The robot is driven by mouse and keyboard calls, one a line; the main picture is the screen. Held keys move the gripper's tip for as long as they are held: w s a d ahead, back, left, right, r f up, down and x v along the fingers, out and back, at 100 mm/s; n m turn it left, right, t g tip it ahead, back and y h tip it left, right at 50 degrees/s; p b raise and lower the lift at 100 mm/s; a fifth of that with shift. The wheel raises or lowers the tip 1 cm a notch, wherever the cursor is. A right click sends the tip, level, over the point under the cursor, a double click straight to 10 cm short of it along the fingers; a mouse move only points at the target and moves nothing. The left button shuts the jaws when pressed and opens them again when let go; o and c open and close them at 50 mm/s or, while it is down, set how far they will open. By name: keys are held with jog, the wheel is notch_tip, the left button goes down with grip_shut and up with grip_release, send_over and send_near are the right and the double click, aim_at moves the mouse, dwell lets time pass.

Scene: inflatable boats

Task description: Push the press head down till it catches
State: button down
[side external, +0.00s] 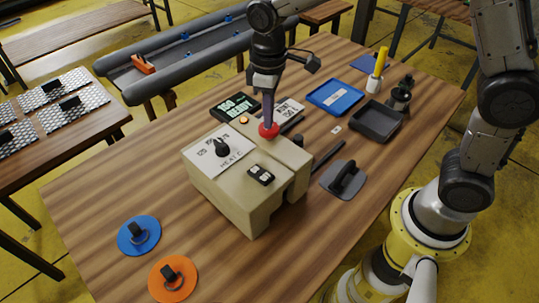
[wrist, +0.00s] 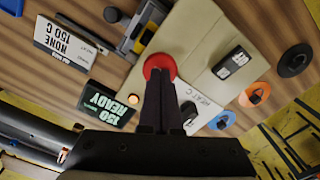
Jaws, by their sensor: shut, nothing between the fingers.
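The beige press machine (side external: 240,200) stands on the wooden table, with a dial (side external: 222,146) on a white HEAT C plate and a black rocker switch (side external: 261,174). A round red knob (side external: 269,131) sits at its back right; it also shows in the wrist view (wrist: 160,64). My gripper (side external: 268,122) is shut and empty, pointing down, its fingertips at the top of the red knob. In the wrist view the fingers (wrist: 160,80) overlap the knob; I cannot tell whether they press on it. The fingers hide part of the knob.
A display reading 150 READY (wrist: 102,104) and a card reading 150 C (wrist: 62,42) lie by the machine. A blue tray (side external: 335,97), a dark tray (side external: 376,121) and a grey handled pad (side external: 343,180) are to the right. Blue (side external: 139,236) and orange (side external: 173,280) discs lie in front.

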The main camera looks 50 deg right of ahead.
jog(key=shift+f, duration=0.8)
jog(key=shift+r, duration=3.1)
